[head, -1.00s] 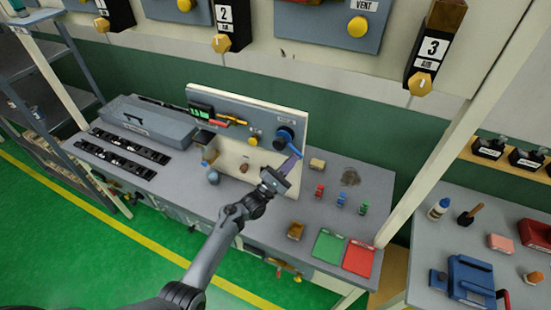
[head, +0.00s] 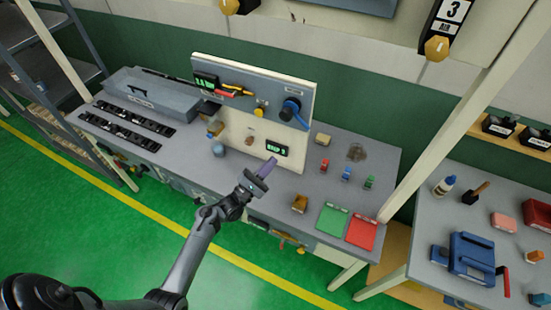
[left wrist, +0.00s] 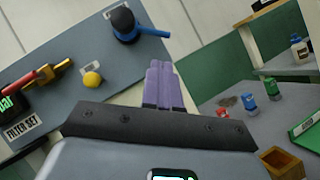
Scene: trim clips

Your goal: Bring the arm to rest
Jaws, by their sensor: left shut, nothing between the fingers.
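My left gripper (head: 266,168) is shut and empty, its purple fingers together. In the head view it is in front of the upright panel (head: 235,84), above the front part of the workbench (head: 200,170). The closed fingers also show in the left wrist view (left wrist: 162,86), with the panel and its blue-handled black knob (left wrist: 128,24) beyond them. In the head view the blue lever (head: 296,114) stands at the panel's right side. A small display (head: 277,150) with green text is lit at the panel's lower right. My right gripper is not in view.
A second table at right holds a blue device (head: 465,258). Green floor lies free in front.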

